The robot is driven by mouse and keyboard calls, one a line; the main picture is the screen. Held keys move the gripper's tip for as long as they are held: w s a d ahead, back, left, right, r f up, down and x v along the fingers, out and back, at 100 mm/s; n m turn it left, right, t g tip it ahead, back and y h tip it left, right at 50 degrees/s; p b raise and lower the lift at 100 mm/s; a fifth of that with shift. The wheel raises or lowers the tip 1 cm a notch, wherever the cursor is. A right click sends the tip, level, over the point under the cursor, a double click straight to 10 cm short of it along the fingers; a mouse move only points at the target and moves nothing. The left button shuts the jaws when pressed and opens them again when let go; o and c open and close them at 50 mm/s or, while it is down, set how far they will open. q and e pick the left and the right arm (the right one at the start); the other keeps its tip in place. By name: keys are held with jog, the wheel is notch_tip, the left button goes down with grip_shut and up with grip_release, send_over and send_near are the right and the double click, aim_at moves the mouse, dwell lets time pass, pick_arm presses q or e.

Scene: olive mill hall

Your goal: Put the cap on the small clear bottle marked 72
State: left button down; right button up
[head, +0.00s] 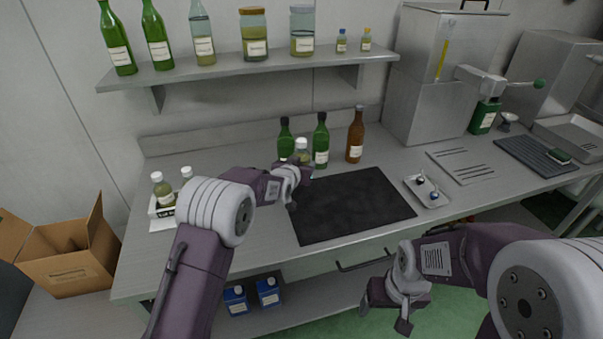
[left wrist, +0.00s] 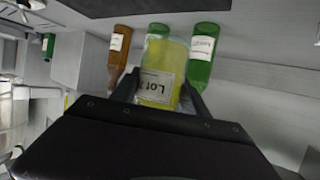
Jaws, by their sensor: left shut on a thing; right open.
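My left gripper (head: 298,178) is shut on a small clear bottle (head: 303,157) with yellow-green liquid and a whitish top, held near the back left of the dark mat. In the left wrist view, this bottle (left wrist: 162,76) sits between the fingers. Its label reads "Lot 7", the rest hidden or unclear. I cannot tell whether the whitish top is a cap or a bare neck. A small metal tray (head: 412,184) right of the mat holds a dark cap (head: 420,180) and a blue one (head: 434,194). My right gripper (head: 388,308) is open and empty, low before the bench.
Two green bottles (head: 321,142) and a brown bottle (head: 355,135) stand behind the dark mat (head: 350,207). More small bottles (head: 163,190) stand in a white holder at the left. A shelf (head: 240,66) runs above. The mat's middle is clear.

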pick_arm(q)
jog(key=shift+r, duration=0.1)
jog(key=c, duration=1.4)
grip_release()
grip_shut()
jog(key=s+r+m+g+h, duration=0.1)
jog(key=s+m+h, duration=0.1)
jog(key=s, duration=0.8)
jog(key=s+d+r+m+g+h, duration=0.1)
jog(key=s+r+m+g+h, duration=0.1)
jog(key=s, duration=0.8)
jog(key=s+d+r+m+g+h, duration=0.1)
jog(key=s+m+g+h, duration=0.1)
jog(key=s, duration=0.8)
jog(key=shift+s+r+m+h, duration=0.15)
jog(key=shift+s+m+h, duration=0.05)
jog(key=shift+m+h, duration=0.75)
jog(key=shift+d, duration=0.1)
pick_arm(e)
jog(key=o, duration=0.5)
